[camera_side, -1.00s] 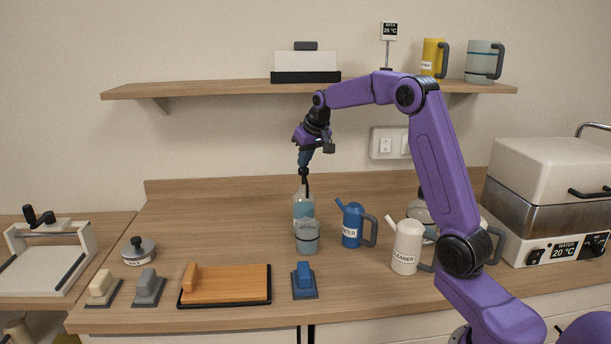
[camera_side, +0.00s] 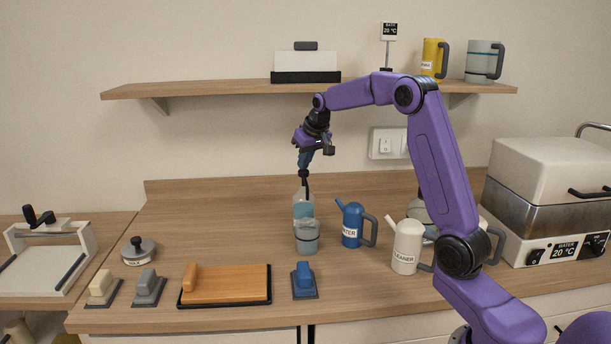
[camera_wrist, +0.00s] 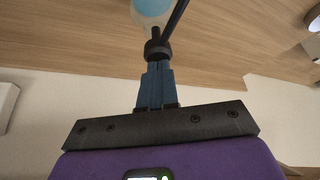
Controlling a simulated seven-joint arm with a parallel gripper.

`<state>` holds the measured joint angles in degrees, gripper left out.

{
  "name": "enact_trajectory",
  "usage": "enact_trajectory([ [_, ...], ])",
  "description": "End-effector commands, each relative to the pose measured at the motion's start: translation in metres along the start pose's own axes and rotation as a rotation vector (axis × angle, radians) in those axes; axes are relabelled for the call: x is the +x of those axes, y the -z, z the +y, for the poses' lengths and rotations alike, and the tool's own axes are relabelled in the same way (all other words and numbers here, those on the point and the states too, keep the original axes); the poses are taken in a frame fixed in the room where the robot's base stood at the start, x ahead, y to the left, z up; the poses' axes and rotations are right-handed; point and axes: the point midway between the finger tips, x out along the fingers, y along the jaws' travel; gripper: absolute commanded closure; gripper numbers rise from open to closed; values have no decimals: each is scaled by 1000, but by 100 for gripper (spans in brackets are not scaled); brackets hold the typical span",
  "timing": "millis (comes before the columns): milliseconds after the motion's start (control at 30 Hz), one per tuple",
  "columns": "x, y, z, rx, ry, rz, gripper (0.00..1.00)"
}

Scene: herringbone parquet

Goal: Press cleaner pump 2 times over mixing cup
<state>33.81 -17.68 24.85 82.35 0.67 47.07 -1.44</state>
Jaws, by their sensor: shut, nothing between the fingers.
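The cleaner pump bottle (camera_side: 303,208), clear with pale blue liquid and a dark pump head, stands upright on the counter. It also shows at the top of the wrist view (camera_wrist: 152,9). The mixing cup (camera_side: 307,238), grey and translucent, stands just in front of it and hides its lower part. The dark spout (camera_wrist: 176,18) points out from the pump head toward the cup side. My gripper (camera_side: 304,171) is shut and empty, pointing down with its fingertips on or very close to the top of the pump head. Its blue fingers (camera_wrist: 156,70) are together in the wrist view.
A blue water can (camera_side: 351,226) and a white cleaner can (camera_side: 407,246) stand to the right. A blue-handled block (camera_side: 304,281) and a wooden board (camera_side: 232,285) lie in front. A shelf (camera_side: 220,90) runs behind the arm. The back-left counter is clear.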

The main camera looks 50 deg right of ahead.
Motion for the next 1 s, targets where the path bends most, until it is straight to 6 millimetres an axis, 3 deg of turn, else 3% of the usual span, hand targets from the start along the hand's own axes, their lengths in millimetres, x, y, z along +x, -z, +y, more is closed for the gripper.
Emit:
enact_trajectory([
  [1000,-18,9,0,0,0,1,100],
])
